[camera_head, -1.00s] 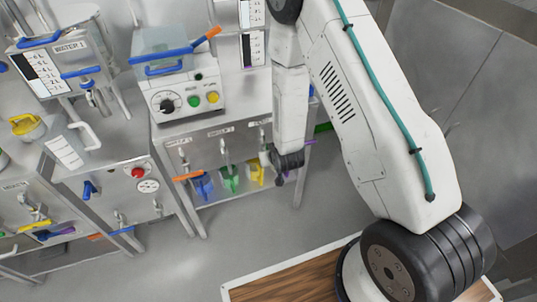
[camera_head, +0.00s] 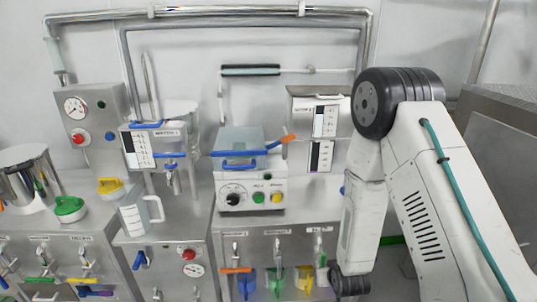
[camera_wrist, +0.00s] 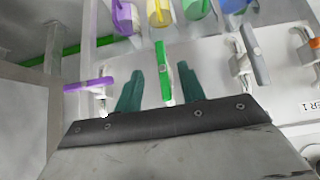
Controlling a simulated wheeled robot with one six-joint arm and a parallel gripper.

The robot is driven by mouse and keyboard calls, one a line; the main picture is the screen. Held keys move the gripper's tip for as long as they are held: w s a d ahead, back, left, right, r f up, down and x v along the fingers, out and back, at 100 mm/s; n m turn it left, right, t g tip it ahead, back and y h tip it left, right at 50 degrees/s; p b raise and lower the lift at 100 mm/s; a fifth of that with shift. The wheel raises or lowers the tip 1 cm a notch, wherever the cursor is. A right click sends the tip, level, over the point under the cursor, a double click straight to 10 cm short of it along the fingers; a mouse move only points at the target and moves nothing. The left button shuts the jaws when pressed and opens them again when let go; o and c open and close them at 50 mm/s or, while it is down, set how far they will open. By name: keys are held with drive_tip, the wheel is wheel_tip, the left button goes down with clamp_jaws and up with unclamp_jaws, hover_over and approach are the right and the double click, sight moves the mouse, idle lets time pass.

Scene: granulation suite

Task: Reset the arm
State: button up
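My arm (camera_head: 425,195) comes in at the right of the head view, with its forearm hanging down to a dark wrist joint (camera_head: 350,284) at the lower edge. The gripper's fingers are not visible there. In the wrist view my gripper (camera_wrist: 161,80) shows two dark green fingers spread apart, with gaps on both sides of a green handle (camera_wrist: 163,75) that appears between them. The fingers do not touch this handle; its depth relative to them is unclear.
Several coloured scoops hang on the cabinet front, including blue (camera_head: 247,284), green (camera_head: 275,282) and yellow (camera_head: 304,279). A purple handle (camera_wrist: 90,84) lies left of the fingers.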

drive_tip(key=s+r+g, duration=0.1)
drive_tip(key=s+g, duration=0.5)
drive_tip(key=s, duration=0.2)
drive_tip(key=s+d+r, duration=0.1)
drive_tip(key=s+r, duration=0.6)
drive_tip(key=r, duration=0.6)
drive_tip(key=s+d+r, duration=0.1)
drive_tip(key=s+r, duration=0.6)
drive_tip(key=r, duration=0.6)
drive_tip(key=s+d+r, duration=0.1)
drive_tip(key=s+r, duration=0.6)
drive_tip(key=r, duration=0.6)
drive_tip(key=shift+d+r+g, duration=0.15)
drive_tip(key=shift+r+g, duration=0.15)
drive_tip(key=shift+r, duration=0.05)
